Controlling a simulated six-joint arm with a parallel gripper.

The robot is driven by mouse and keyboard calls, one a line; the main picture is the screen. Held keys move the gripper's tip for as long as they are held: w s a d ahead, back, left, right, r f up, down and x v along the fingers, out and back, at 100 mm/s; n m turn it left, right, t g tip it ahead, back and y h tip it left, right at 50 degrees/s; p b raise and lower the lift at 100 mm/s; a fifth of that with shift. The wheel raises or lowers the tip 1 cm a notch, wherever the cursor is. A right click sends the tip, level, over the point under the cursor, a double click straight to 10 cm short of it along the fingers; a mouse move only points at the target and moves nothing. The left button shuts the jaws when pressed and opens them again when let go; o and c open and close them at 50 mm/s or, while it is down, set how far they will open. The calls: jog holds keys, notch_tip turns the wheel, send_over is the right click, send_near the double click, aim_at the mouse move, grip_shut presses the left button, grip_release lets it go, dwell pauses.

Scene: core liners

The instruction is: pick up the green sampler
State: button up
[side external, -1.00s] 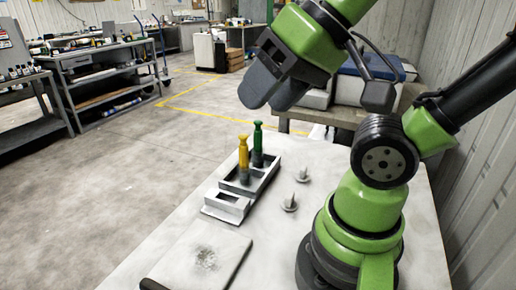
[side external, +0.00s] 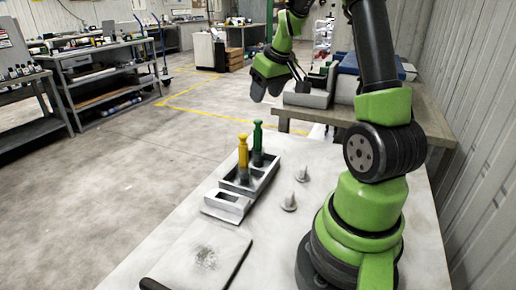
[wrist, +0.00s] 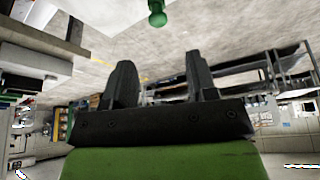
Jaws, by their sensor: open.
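The green sampler (side external: 258,137) stands upright in a grey rack (side external: 226,207) on the white table. A yellow sampler (side external: 243,153) stands upright in the same rack, just in front of it. My gripper (side external: 260,92) is open and empty, raised above and beyond the rack in the side view. In the wrist view, the two dark fingers of my gripper (wrist: 161,85) are apart with nothing between them. The green sampler's knobbed top (wrist: 157,14) shows at the upper edge there, clear of the fingers; its lower part is out of that view.
Two small pale pointed pieces (side external: 289,203) stand on the table right of the rack. A flat pale board (side external: 200,258) with a grey smudge lies at the front. A bench with blue and grey cases (side external: 345,88) stands behind the table.

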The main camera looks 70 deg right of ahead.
aim_at(258, 121)
jog(key=x, duration=0.4)
jog(key=shift+d+f, duration=0.1)
jog(key=shift+f, duration=0.15)
jog(key=shift+s+x, duration=0.15)
jog(key=shift+x, duration=1.2)
jog(key=shift+s+x, duration=0.1)
jog(key=shift+x, duration=1.25)
grip_shut()
